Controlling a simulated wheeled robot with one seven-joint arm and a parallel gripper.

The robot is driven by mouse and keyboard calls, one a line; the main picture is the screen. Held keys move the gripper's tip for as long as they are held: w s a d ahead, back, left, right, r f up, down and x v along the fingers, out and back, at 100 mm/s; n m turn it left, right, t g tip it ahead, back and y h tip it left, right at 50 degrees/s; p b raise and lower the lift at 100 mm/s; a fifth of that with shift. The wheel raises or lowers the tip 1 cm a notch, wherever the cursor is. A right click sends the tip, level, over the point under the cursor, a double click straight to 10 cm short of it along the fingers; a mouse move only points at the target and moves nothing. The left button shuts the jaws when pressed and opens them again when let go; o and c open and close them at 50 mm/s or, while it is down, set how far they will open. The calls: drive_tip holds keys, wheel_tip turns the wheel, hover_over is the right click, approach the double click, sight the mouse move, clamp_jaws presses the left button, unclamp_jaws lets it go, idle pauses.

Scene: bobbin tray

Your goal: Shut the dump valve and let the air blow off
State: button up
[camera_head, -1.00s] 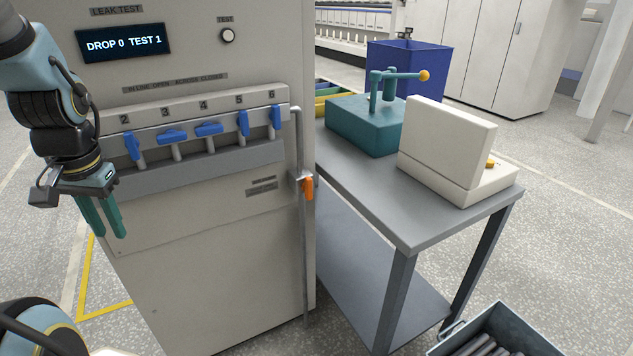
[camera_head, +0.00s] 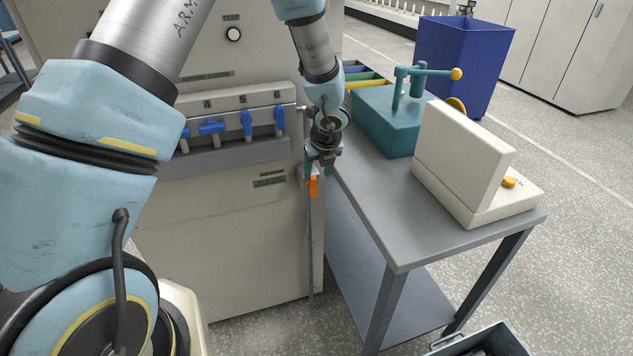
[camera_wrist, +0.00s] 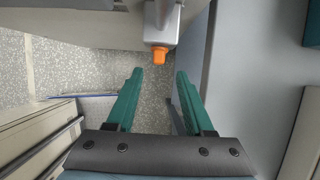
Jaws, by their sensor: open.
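The dump valve has an orange handle (camera_head: 314,186) on a grey pipe at the right edge of the leak test cabinet (camera_head: 230,230). The handle hangs down along the pipe. In the wrist view its orange end (camera_wrist: 159,55) shows beyond the fingertips, between their lines. My gripper (camera_head: 319,172) is open and empty, pointing down just above and around the handle's height; I cannot tell whether it touches it. In the wrist view the two green fingers of my gripper (camera_wrist: 157,75) stand apart with nothing between them.
Blue-handled valves (camera_head: 247,124) line the cabinet front left of my gripper. A grey table (camera_head: 400,235) stands close on the right, with a teal press (camera_head: 385,120) and a cream box (camera_head: 460,160). A blue bin (camera_head: 465,60) stands behind. My arm hides the cabinet's display.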

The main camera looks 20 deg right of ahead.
sight(314, 182)
drive_tip(key=x, duration=0.6)
drive_tip(key=shift+w+a+f, duration=0.1)
drive_tip(key=shift+w+f, duration=0.05)
drive_tip(key=shift+f, duration=0.15)
clamp_jaws()
